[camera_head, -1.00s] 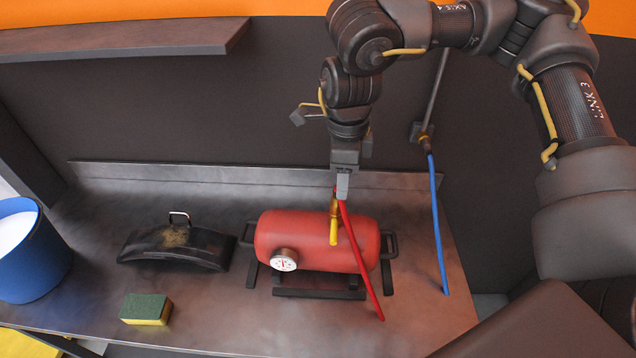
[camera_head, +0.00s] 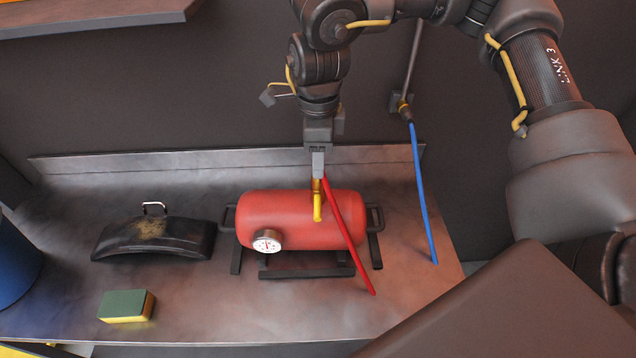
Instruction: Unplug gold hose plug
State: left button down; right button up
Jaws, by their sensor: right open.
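A red air tank (camera_head: 286,215) with a round white gauge (camera_head: 267,241) lies on the metal bench. A gold fitting (camera_head: 317,186) with a yellow lever (camera_head: 317,208) shows at the tank's upper right. A red hose (camera_head: 346,235) slants from beside the fitting down to the bench. My right gripper (camera_head: 318,168) is open and points down at the top of the gold fitting and hose end. Its fingers hide that end, and I cannot tell whether they touch it. My left gripper is not in view.
A black curved part (camera_head: 155,240), a green-yellow sponge (camera_head: 126,306) and a blue bucket (camera_head: 14,265) are at left. The bench's front middle is clear.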

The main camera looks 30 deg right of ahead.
notch_tip(320, 180, down, 5)
jog(key=b, duration=0.2)
jog(key=shift+w+a+b, duration=0.1)
jog(key=shift+b, duration=0.2)
jog(key=shift+f, duration=0.45)
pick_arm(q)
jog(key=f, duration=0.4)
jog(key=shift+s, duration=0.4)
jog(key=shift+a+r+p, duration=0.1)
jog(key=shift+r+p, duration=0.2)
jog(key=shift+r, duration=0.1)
pick_arm(e)
grip_shut()
jog(key=shift+r, duration=0.1)
